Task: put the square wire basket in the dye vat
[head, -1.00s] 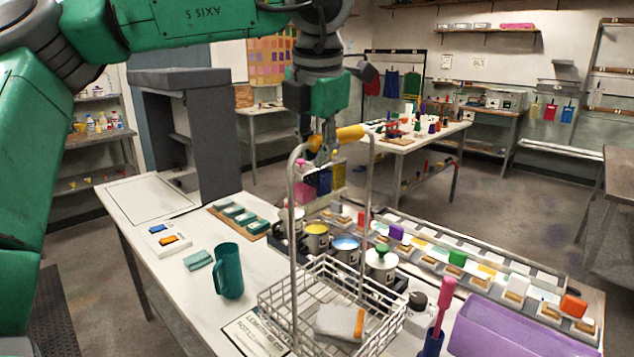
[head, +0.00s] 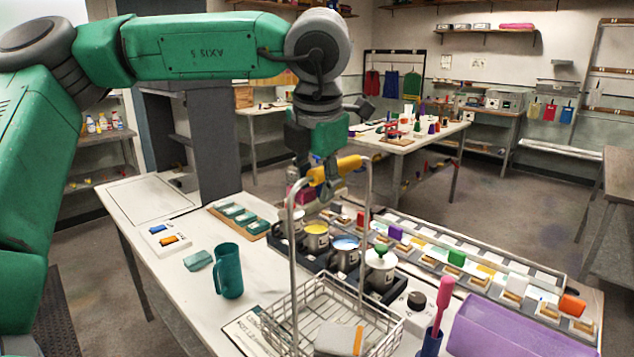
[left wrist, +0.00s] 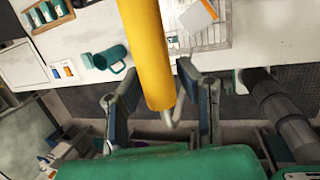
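The square wire basket (head: 392,327) is at the front centre in the head view, with tall wire sides rising to a yellow grip (head: 335,169). A whitish block with an orange strip (head: 340,338) lies inside it. My left gripper (head: 325,168) is at the yellow grip. In the left wrist view the yellow grip (left wrist: 146,45) passes between the fingers (left wrist: 162,105), which stand apart with gaps on both sides. The wire basket (left wrist: 222,40) shows at the top there. I cannot tell whether its bottom touches the table, nor which thing is the dye vat. My right gripper is not in view.
A teal mug (head: 228,270) stands left of the basket. Lidded and open pots (head: 346,255) stand close behind it. A purple box (head: 510,325) and a pink-handled tool in a blue jar (head: 432,343) are close on the right. The white table (head: 165,275) is clear at the left front.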

